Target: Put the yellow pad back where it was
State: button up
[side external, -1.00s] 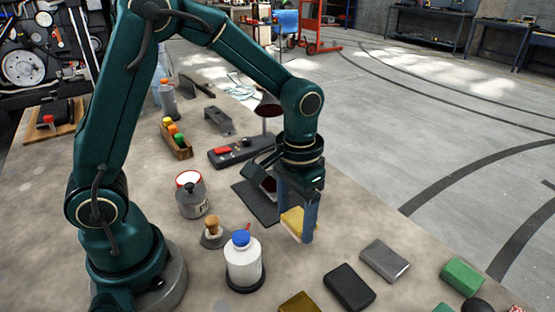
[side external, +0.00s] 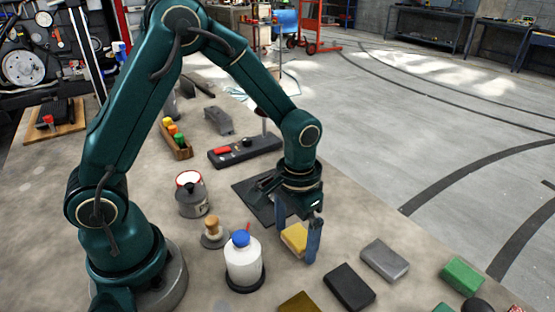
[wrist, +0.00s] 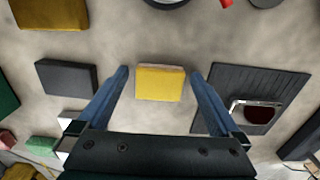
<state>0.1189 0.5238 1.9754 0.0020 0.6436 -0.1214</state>
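The yellow pad (side external: 294,239) lies flat on the bench, between the dark mat and the row of other pads. In the wrist view, the yellow pad (wrist: 160,83) sits between my two blue fingers with a clear gap on each side. My gripper (side external: 299,238) is open, points down over the pad and holds nothing. The wrist view also shows my gripper (wrist: 159,73) with its fingers spread wide. In the side view, one finger partly hides the pad's right end.
A black pad (side external: 349,287), a grey pad (side external: 385,259) and a brown pad (side external: 299,303) lie nearby. A white bottle with a blue cap (side external: 243,263) stands left of the pad. A dark mat (wrist: 286,82) bears a framed dark-red piece (wrist: 258,113).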

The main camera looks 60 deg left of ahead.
aim_at(295, 238)
notch_tip(295, 238, up, 12)
jog(key=f, duration=0.1)
jog(key=s+a+r+t, duration=0.3)
jog(key=s+r+t, duration=0.1)
jog(key=s, duration=0.6)
jog(key=shift+s+t, duration=0.15)
jog(key=shift+t, duration=0.65)
jog(key=shift+a+r, duration=0.1)
dwell(0.6)
